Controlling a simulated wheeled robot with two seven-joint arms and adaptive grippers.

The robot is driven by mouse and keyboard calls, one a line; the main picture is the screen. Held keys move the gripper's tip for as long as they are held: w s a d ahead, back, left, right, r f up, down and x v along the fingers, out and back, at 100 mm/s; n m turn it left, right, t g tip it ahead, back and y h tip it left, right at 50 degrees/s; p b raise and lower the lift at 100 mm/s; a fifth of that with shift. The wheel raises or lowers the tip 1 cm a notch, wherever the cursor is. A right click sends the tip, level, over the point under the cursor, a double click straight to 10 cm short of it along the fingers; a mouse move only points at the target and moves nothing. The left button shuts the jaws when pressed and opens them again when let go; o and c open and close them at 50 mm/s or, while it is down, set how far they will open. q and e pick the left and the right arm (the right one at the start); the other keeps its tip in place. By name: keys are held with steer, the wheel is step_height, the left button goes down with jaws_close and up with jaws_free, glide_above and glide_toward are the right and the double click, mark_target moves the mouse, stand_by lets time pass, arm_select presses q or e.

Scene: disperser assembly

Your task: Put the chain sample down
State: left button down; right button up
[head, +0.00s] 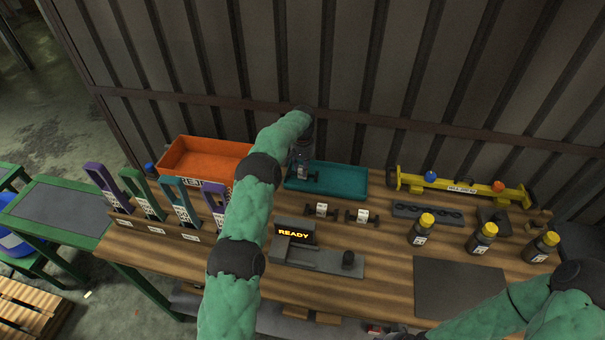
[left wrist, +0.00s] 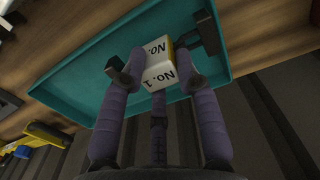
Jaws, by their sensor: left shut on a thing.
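My left gripper (left wrist: 162,78) is shut on the chain sample (left wrist: 158,68), a small piece with white faces marked "No. 1" and dark ends. In the head view the sample (head: 302,173) is at the left part of the teal tray (head: 345,184). My left arm reaches over the table, and the gripper (head: 301,158) is partly hidden behind the arm. The sample is over or in the tray; I cannot tell whether it touches the tray floor. My right arm enters at the lower right, with its gripper out of view.
Two similar labelled pieces (head: 321,210) (head: 361,216) stand in front of the tray. An orange bin (head: 203,158) is left of it. A device reading READY (head: 294,233), yellow-capped bottles (head: 482,237) and a yellow rack (head: 460,188) are nearby. The tray's right part is bare.

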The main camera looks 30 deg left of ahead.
mark_target(302, 167)
arm_select(q)
step_height(302, 167, down, 3)
steer(key=shift+w+f, duration=0.1)
steer(key=shift+f+b, duration=0.1)
steer(key=shift+b, duration=0.25)
steer(key=c, duration=0.9)
jaws_free()
steer(key=shift+r, duration=0.25)
step_height(302, 167, up, 12)
steer(key=shift+f+p, duration=0.15)
steer(key=shift+p, duration=0.8)
